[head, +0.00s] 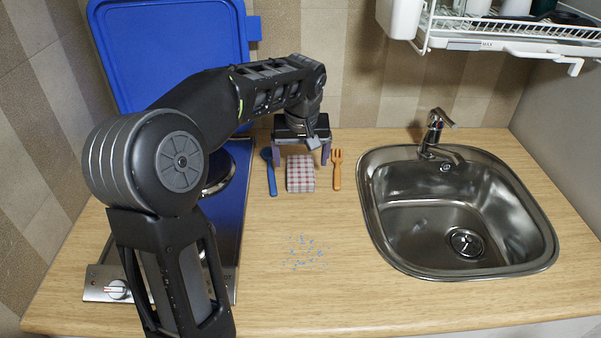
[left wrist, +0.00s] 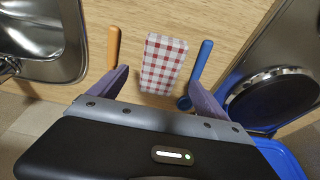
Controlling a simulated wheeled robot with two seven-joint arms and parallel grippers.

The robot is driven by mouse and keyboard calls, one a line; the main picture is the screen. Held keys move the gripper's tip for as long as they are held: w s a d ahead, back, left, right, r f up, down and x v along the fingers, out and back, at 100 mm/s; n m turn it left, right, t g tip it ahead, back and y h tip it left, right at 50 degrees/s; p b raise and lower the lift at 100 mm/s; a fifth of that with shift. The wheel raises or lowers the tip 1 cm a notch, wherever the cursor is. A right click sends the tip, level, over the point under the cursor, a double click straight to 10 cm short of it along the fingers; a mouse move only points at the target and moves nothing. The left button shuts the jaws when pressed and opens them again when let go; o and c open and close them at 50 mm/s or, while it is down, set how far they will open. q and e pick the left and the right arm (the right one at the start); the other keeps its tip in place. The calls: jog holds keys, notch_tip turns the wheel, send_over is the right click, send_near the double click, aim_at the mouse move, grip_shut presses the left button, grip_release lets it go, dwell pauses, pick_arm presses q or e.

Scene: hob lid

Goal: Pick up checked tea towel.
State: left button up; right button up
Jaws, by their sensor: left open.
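The checked tea towel (head: 300,175) is a small folded red-and-white cloth lying flat on the wooden counter, between a blue utensil and an orange one. It also shows in the left wrist view (left wrist: 163,62), ahead of and between the fingers. My left gripper (head: 302,158) is open above the towel's far end, pointing down, with its purple fingers to either side. In the left wrist view the left gripper (left wrist: 163,90) has nothing between its fingers that I can see held. The height between fingertips and towel is hard to tell. My right gripper is not in view.
A blue spoon-like utensil (head: 271,174) lies close left of the towel and an orange fork (head: 337,170) close right. A steel sink (head: 400,249) is at right. The hob (head: 232,215) and raised blue lid (head: 170,50) are at left. Blue specks (head: 306,253) mark the front counter.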

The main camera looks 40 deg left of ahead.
aim_at(301, 169)
pick_arm(q)
jog(key=x, duration=0.4)
jog(key=shift+w+a+f+p, duration=0.15)
jog(key=shift+f+p, duration=0.15)
jog(key=shift+f, duration=0.05)
jog(key=shift+c, duration=0.2)
jog(key=c, duration=1.4)
jog(key=shift+c, duration=0.2)
notch_tip(301, 169, up, 10)
dwell(0.3)
